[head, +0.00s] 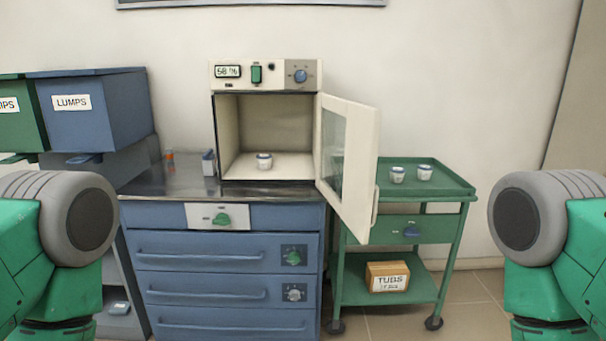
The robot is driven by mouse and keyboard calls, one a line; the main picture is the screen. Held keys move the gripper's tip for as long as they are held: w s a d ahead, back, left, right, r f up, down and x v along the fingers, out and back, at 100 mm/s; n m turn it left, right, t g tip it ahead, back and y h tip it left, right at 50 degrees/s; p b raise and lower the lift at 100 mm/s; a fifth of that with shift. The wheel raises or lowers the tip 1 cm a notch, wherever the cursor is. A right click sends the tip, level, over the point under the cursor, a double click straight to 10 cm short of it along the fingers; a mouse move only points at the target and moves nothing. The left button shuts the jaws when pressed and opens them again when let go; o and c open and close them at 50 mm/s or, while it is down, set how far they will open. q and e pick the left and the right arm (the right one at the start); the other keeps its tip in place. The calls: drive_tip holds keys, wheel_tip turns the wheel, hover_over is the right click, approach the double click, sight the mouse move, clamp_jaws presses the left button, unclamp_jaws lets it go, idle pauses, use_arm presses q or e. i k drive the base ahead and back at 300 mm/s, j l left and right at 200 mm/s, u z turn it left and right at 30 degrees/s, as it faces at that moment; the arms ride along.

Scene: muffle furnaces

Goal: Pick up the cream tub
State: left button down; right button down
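A small pale tub (264,161) with a blue band stands upright inside the open muffle furnace (224,130), near the front of its chamber floor. Two similar small pale tubs, one on the left (397,174) and one on the right (425,172), stand on the top tray of the green trolley (450,184). At this size I cannot tell which of these is the cream tub. Only grey and green links of my arms show at the left and right edges. Neither of my grippers is in view.
The furnace door (358,150) stands open to the right, partly in front of the trolley. The furnace sits on a blue drawer cabinet (215,265). A blue LUMPS bin (95,110) is at left. A TUBS box (387,276) sits on the trolley's lower shelf.

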sight(264, 160)
drive_tip(key=i+l+u, duration=0.15)
drive_tip(key=l, duration=0.25)
drive_tip(key=i+l+u, duration=0.2)
drive_tip(key=l, duration=0.2)
drive_tip(key=i+l+u, duration=0.15)
drive_tip(key=l, duration=0.3)
drive_tip(key=i+l+u, duration=0.2)
drive_tip(key=l, duration=0.25)
drive_tip(key=i+l+u, duration=0.15)
drive_tip(key=l, duration=0.3)
drive_tip(key=l+u, duration=0.15)
drive_tip(key=l, duration=0.35)
